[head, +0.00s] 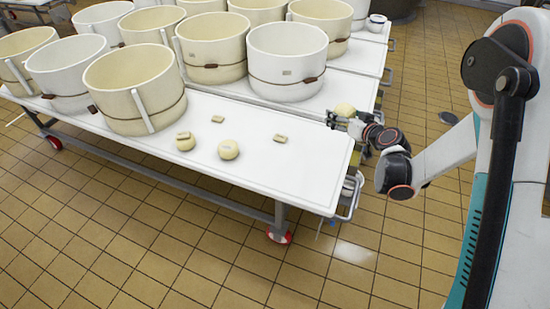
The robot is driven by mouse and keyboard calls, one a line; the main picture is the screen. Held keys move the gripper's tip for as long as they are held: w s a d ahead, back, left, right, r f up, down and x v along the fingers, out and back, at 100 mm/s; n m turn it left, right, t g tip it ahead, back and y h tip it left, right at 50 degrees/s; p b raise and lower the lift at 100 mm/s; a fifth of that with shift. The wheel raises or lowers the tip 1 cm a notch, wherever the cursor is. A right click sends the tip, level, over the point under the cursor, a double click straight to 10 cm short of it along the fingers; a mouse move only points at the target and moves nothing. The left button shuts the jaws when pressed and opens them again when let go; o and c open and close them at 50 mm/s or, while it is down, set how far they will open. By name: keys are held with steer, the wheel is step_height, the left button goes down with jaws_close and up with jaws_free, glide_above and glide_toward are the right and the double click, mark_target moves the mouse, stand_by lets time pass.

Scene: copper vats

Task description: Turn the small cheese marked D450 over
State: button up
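One cheese (228,150) sits near the front edge of the white table (300,182). A second cheese (186,142) sits left of it, with a small tag at its top. A third cheese (345,110) shows right at the fingers of my gripper (342,119), by the table's right end. Whether the fingers are closed on it is too small to tell. No marking is readable, so I cannot tell which cheese is D450.
More tables stand behind. A metal handle (351,198) juts from the right end. The tiled floor (400,245) in front is clear.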

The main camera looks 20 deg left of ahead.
steer(key=shift+s+a+f+n+g+y+b, duration=0.55)
steer(key=shift+a+f, duration=3.25)
steer(key=shift+f, duration=0.8)
steer(key=shift+s+a+f+n+g+y+b, duration=0.45)
steer(key=shift+s+a+f+n+b, duration=0.2)
steer(key=shift+a+f, duration=3.55)
steer(key=shift+s+a+f+n+g+y+b, duration=0.6)
steer(key=shift+a+f, duration=2.8)
steer(key=shift+f, duration=1.6)
steer(key=o, duration=1.5)
steer(key=shift+r, duration=0.1)
